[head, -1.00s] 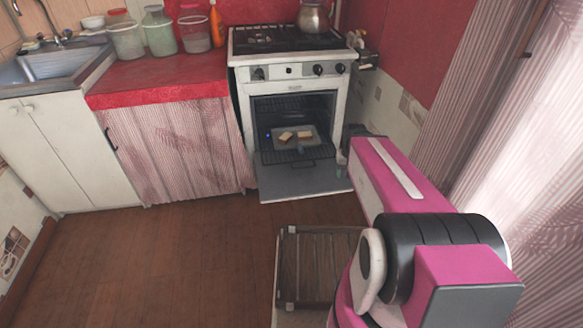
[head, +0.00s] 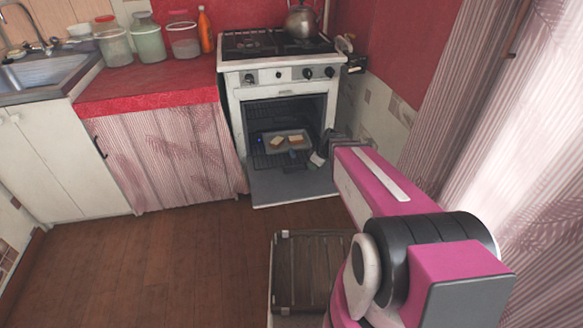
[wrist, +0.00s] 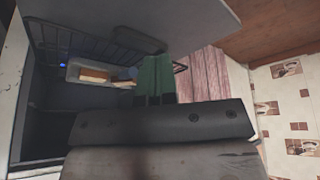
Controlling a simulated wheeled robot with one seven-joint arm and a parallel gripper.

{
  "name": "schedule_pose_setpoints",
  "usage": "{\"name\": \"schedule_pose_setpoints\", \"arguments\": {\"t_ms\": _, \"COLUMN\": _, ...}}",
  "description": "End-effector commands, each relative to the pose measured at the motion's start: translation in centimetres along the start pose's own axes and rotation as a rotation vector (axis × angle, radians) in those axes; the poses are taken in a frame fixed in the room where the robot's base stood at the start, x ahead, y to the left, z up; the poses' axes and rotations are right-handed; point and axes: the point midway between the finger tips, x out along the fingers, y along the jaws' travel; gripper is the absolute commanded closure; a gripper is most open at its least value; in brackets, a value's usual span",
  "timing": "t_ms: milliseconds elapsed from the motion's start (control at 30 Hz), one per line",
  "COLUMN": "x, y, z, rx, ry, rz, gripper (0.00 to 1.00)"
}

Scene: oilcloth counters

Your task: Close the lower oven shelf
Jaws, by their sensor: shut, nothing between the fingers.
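The white oven (head: 232,100) stands open, with its grey door (head: 290,187) lowered flat toward the floor. Inside is a dark wire shelf (head: 264,161), whose front edge reaches out over the door's inner end. It also shows at the upper left of the wrist view (wrist: 60,42). A light tray with bread slices (head: 296,140) rests on the shelf. My gripper (head: 318,159) is at the right side of the oven opening, beside the shelf's front right. Its green fingers (wrist: 155,75) are shut and empty in the wrist view. I cannot tell whether they touch the shelf.
A stove top with a kettle (head: 302,20) is above the oven. A red counter (head: 140,92) with jars and a curtained front is to the left. A dark slatted wooden thing (head: 310,270) stands on the floor in front. Brown floor (head: 180,250) is clear at left.

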Motion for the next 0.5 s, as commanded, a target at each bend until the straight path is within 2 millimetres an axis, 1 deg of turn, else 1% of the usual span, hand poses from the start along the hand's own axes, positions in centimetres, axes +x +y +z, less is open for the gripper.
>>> {"name": "schedule_pose_setpoints", "arguments": {"t_ms": 33, "x": 1.0, "y": 0.8, "z": -0.9, "rx": -0.078, "ry": 0.03, "rz": 0.007, "gripper": 1.0}}
{"name": "schedule_pose_setpoints", "arguments": {"t_ms": 100, "x": 1.9, "y": 1.4, "z": -2.1, "rx": -0.196, "ry": 0.073, "rz": 0.024, "gripper": 1.0}}
{"name": "schedule_pose_setpoints", "arguments": {"t_ms": 300, "x": 4.1, "y": 2.9, "z": -4.6, "rx": -0.473, "ry": 0.161, "rz": 0.088, "gripper": 1.0}}
{"name": "schedule_pose_setpoints", "arguments": {"t_ms": 400, "x": 4.7, "y": 3.3, "z": -5.3, "rx": -0.559, "ry": 0.182, "rz": 0.114, "gripper": 1.0}}
{"name": "schedule_pose_setpoints", "arguments": {"t_ms": 500, "x": 4.9, "y": 3.5, "z": -5.7, "rx": -0.606, "ry": 0.193, "rz": 0.131, "gripper": 1.0}}
